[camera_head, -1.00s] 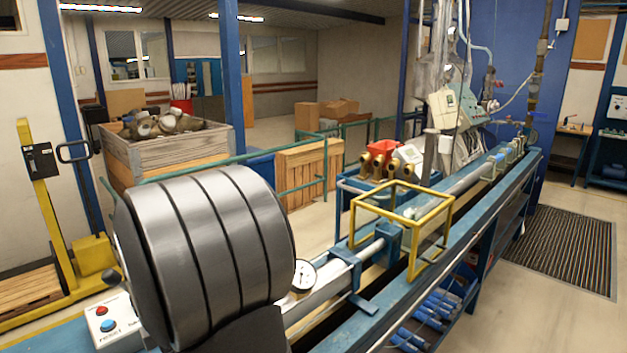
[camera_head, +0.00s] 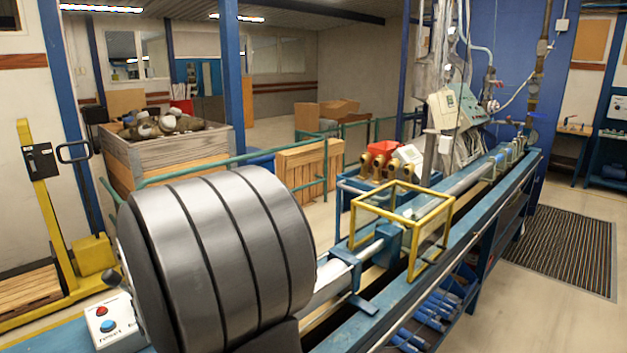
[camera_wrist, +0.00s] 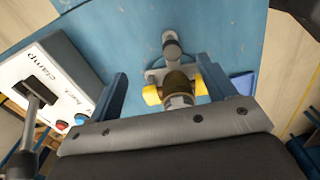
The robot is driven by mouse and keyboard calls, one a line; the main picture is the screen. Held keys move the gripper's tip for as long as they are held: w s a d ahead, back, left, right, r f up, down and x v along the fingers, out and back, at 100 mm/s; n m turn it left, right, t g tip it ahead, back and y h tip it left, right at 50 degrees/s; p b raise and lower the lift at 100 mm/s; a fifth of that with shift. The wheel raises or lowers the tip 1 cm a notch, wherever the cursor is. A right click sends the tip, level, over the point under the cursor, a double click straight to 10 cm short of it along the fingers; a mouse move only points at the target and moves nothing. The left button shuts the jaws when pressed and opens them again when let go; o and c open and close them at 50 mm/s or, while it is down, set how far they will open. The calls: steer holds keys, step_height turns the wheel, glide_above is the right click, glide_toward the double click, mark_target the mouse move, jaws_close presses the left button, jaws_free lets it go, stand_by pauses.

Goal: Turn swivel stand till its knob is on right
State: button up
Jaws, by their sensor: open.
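In the wrist view, what looks like the swivel stand (camera_wrist: 180,82) is a small brass-and-grey fitting with a yellow piece on each side, on a blue surface. A grey rounded post (camera_wrist: 172,46), perhaps its knob, is at the end away from my gripper, near the top middle. My gripper (camera_wrist: 165,70) is open, its two blue fingers on the left and right of the fitting with visible gaps. Whether any part touches is unclear. In the head view, my own dark grey arm link hides the gripper and the stand.
A white clamp box (camera_wrist: 55,85) with a lever (camera_wrist: 38,95) and red and blue buttons stands close to the left finger. In the head view, the blue bench (camera_head: 400,305) runs back right with a yellow frame (camera_head: 405,215) on it. A yellow lifter (camera_head: 50,205) stands left.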

steer(key=c, duration=0.7)
steer(key=shift+o, duration=0.2)
step_height(320, 180, up, 13)
steer(key=s+d+n, duration=0.1)
steer(key=n, duration=0.7)
step_height(320, 180, down, 18)
steer(key=shift+s+r, duration=0.15)
steer(key=shift+r, duration=0.05)
jaws_close()
